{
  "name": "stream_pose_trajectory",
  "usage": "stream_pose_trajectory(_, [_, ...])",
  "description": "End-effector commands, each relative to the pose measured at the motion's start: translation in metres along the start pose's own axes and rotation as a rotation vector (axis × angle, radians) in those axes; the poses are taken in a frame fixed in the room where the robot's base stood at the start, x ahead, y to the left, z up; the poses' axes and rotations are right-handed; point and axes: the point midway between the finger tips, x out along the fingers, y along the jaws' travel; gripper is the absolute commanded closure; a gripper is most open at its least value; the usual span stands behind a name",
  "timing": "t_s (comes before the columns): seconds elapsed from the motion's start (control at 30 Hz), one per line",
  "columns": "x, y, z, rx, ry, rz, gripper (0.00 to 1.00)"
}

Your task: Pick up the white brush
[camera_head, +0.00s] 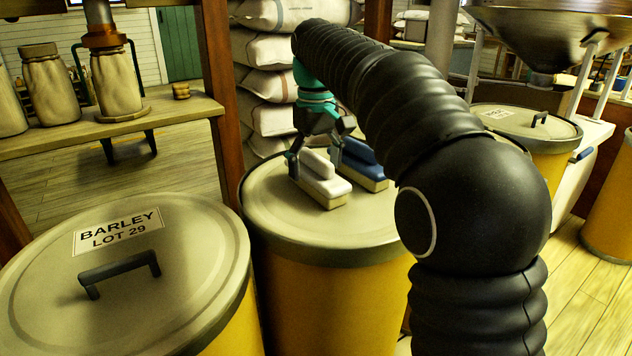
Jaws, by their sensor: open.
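The white brush (322,181) lies on the lid of the middle yellow drum (285,213), bristles down. A blue brush (362,165) lies beside it to the right, roughly parallel and close by. My gripper (312,158) is open, pointing down over the far end of the white brush. One finger shows at the left of the white brush and the other in or near the gap towards the blue brush. I cannot tell whether the fingers touch either brush. The far ends of both brushes are partly hidden by my gripper.
A drum lid labelled "BARLEY LOT 29" (130,260) with a raised handle is at the front left. Stacked white sacks (268,85) stand behind the middle drum. A wooden post (222,100) rises to its left. The lid's front left is clear.

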Motion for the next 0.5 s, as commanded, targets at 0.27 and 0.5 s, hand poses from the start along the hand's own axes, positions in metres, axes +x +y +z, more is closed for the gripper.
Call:
stream_pose_trajectory(0.27, [0.0061, 0.0000, 0.0001, 0.000, 0.000, 0.000, 0.12])
stream_pose_trajectory(0.5, [0.0062, 0.0000, 0.0000, 0.000, 0.000, 0.000, 0.60])
